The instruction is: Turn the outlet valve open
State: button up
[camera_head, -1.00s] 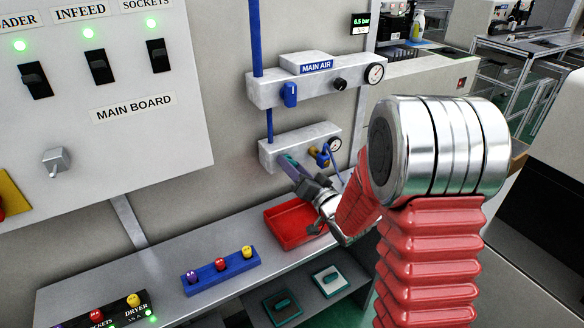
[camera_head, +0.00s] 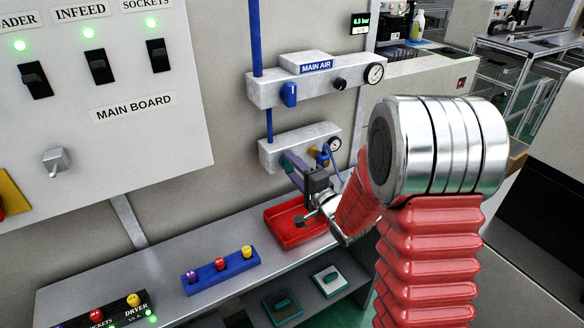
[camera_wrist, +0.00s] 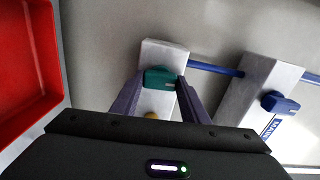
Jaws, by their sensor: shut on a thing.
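The outlet valve's teal handle (camera_wrist: 161,78) sits on the lower pale block (camera_head: 321,131), below the MAIN AIR block. In the wrist view it lies left to right, roughly along the blue pipe's direction. My gripper (camera_wrist: 161,82) is shut on the teal handle, one purple finger at each side. In the head view my gripper (camera_head: 287,163) reaches the block's lower left part and mostly hides the handle.
The MAIN AIR block (camera_head: 264,94) with its blue handle (camera_head: 290,94) and gauge is above. A red tray (camera_head: 279,238) lies below my gripper on the shelf. A blue fitting and small gauge (camera_head: 335,144) are close on the right.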

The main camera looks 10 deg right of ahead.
jog(key=shift+d+f+m, duration=0.2)
jog(key=shift+d+m, duration=0.05)
jog(key=shift+m, duration=0.25)
jog(key=o, duration=1.1)
jog(key=shift+a+r, duration=0.1)
jog(key=shift+c, duration=0.2)
